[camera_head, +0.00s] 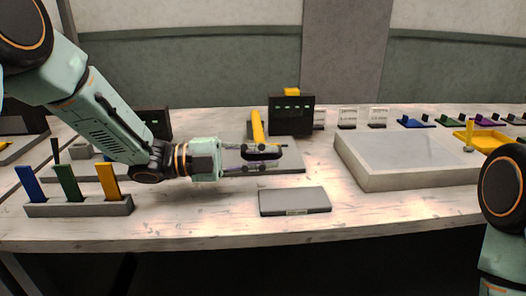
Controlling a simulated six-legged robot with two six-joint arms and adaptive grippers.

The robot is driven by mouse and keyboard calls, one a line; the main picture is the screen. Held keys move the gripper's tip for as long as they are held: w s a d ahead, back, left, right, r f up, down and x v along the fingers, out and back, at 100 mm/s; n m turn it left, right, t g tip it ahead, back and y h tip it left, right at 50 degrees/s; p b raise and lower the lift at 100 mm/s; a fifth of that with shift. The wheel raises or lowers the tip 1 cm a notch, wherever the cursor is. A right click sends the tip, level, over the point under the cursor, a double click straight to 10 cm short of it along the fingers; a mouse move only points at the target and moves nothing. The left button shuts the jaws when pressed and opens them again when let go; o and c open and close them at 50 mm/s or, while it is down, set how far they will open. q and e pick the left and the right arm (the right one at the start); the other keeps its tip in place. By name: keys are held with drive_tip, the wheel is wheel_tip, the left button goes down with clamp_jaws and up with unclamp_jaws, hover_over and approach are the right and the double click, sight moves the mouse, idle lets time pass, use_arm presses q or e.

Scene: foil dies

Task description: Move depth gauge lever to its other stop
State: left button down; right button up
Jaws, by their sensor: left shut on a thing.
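The depth gauge seems to be the grey base plate (290,167) with an upright dark panel (291,115) behind it and a yellow lever (257,127). The lever stands nearly upright, leaning slightly left at its top, left of the panel. My left gripper (263,159) reaches in from the left, low over the plate. It is shut at the foot of the yellow lever; its fingers and a dark part hide the lever's lower end. My right gripper is out of view; only part of my right arm shows at the right edge.
A grey block (295,201) lies in front of the plate. A rack (80,207) with blue, green and yellow upright pieces stands at front left. A large pale slab (410,156) is to the right, with a yellow tray (480,138) beyond. Small coloured items line the back right.

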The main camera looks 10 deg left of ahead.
use_arm(q)
drive_tip(key=shift+f, duration=0.55)
drive_tip(key=c, duration=1.6)
unclamp_jaws()
drive_tip(key=shift+o, duration=1.2)
drive_tip(key=shift+w+a, duration=0.1)
drive_tip(key=shift+r, duration=0.4)
wheel_tip(320, 180, up, 9)
drive_tip(key=shift+r, duration=0.1)
